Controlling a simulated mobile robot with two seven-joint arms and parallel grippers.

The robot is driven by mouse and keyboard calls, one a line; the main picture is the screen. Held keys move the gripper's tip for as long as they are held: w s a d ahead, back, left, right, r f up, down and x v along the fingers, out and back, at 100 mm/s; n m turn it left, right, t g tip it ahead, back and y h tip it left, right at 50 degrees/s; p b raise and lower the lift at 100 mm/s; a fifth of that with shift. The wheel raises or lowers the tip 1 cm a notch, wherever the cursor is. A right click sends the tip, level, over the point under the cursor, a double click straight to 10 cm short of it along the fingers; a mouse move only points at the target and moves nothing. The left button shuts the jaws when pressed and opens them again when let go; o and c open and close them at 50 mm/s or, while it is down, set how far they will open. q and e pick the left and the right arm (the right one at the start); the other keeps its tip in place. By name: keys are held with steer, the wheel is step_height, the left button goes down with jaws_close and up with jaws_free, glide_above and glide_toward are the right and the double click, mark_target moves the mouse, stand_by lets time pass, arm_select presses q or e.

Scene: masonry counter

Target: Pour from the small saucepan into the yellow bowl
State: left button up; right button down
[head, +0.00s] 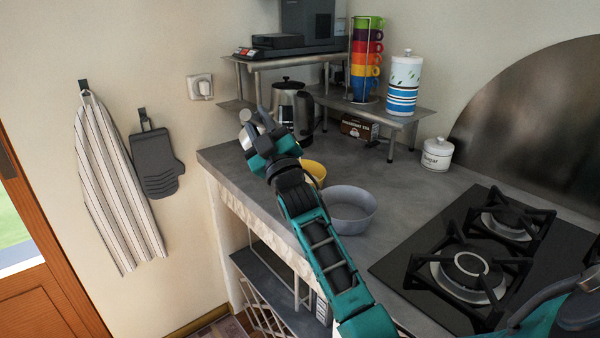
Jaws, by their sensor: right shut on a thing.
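The yellow bowl (316,170) stands on the counter near its front edge, partly hidden behind my right arm. My right gripper (251,135) is to the left of the bowl and higher in the picture, near the counter's left end. It is shut on a small pale metal thing (246,116), which looks like part of the small saucepan. Most of that thing is hidden by the gripper, so its tilt and contents cannot be told. My left gripper is out of view.
A grey bowl (350,209) stands right of my right forearm. A kettle (291,104) stands behind the gripper. A metal shelf (408,116) holds stacked cups (366,60) and a canister (404,86).

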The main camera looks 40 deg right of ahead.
steer(key=shift+s+d+r+m, duration=0.15)
steer(key=shift+s+d+m, duration=0.05)
steer(key=shift+m, duration=0.1)
stand_by(0.6)
steer(key=shift+s+d+m+h+b, duration=0.15)
steer(key=shift+d+m+h+b, duration=0.15)
steer(key=shift+m+h+b, duration=0.25)
stand_by(0.7)
steer(key=shift+d, duration=0.1)
stand_by(0.7)
steer(key=shift+s+d+r+m+t+h+b, duration=0.2)
steer(key=shift+s+d+m+t+h+b, duration=0.15)
steer(key=shift+m+h, duration=0.3)
stand_by(0.8)
steer(key=shift+w, duration=0.1)
